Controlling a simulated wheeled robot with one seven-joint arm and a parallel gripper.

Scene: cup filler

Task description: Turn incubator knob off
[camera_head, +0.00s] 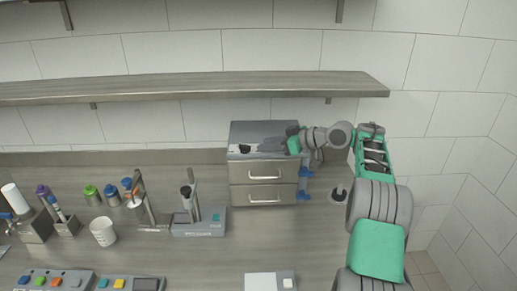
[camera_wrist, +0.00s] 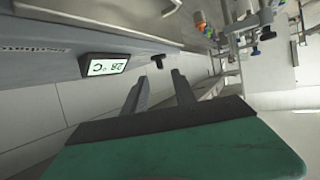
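The incubator (camera_head: 262,165) is a grey box with two drawers, standing against the wall below the shelf in the head view. In the wrist view its upper front (camera_wrist: 45,45) shows a lit display (camera_wrist: 105,66) reading 28 °C, turned upside down. A small dark knob (camera_wrist: 157,61) sticks out past the display. My gripper (camera_wrist: 160,75) is open, its two fingers pointing towards the knob, which appears between and just beyond the tips. No contact shows. In the head view my gripper reaches in from the right at the incubator's top front edge; its fingertips are hard to make out there.
A long shelf (camera_head: 190,87) runs above the incubator. Left of it stand a grey device (camera_head: 200,222), a white cup (camera_head: 103,232) and several coloured-cap bottles. A small round stand (camera_head: 338,194) is to the right. A white box (camera_head: 268,281) lies in front; the counter between is clear.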

